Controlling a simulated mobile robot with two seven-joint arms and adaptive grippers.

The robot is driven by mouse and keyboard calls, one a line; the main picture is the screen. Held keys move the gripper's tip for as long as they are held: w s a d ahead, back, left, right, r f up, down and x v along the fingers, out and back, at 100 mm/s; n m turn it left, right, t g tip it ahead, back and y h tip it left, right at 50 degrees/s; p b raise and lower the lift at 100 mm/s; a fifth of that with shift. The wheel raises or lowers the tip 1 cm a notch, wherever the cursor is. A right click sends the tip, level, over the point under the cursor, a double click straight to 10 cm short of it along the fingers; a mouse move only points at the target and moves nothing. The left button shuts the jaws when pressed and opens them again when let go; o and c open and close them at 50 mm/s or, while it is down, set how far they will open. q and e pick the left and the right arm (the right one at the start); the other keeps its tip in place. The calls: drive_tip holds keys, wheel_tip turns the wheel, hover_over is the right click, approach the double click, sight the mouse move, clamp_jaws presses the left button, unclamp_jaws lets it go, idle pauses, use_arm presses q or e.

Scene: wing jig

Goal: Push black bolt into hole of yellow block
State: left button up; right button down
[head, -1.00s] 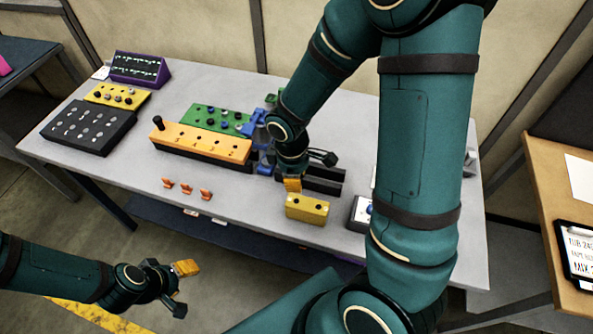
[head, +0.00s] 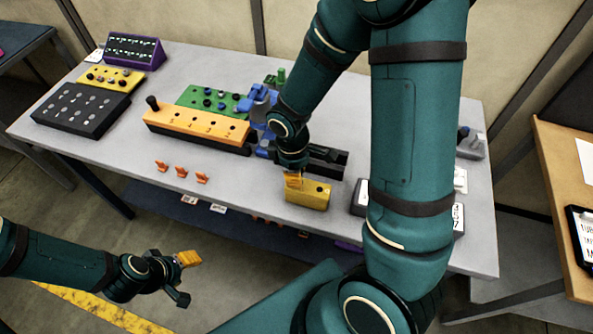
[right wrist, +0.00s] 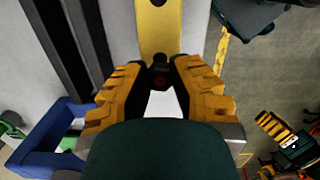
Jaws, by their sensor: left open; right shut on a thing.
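The yellow block (head: 312,196) lies near the front edge of the table. A dark hole shows on its right part in the head view; its left end is partly covered by my right gripper (head: 293,182). In the right wrist view the yellow block (right wrist: 160,35) lies beyond the fingertips. My right gripper (right wrist: 159,72) is shut on the black bolt (right wrist: 159,80), a small dark piece between the orange fingertips, at the block's near end. I cannot tell how deep the bolt sits in a hole. My left gripper (head: 190,279) is open and empty, in front of the table.
An orange block (head: 197,127) on a black base, a green block (head: 215,101) and a black block (head: 82,110) stand to the left. Several small orange clips (head: 181,171) lie near the front edge. Black rails (head: 325,160) lie behind the yellow block. My right arm hides the table's right part.

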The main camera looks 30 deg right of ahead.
drive_tip(key=shift+f, duration=0.15)
idle(0.5)
drive_tip(key=shift+f+b, duration=1.1)
drive_tip(key=shift+b, duration=0.05)
drive_tip(key=c, duration=0.9)
unclamp_jaws()
drive_tip(key=shift+o, duration=0.2)
drive_tip(key=r, duration=1.2)
drive_tip(key=shift+w+a, duration=0.35)
drive_tip(key=shift+r, duration=0.1)
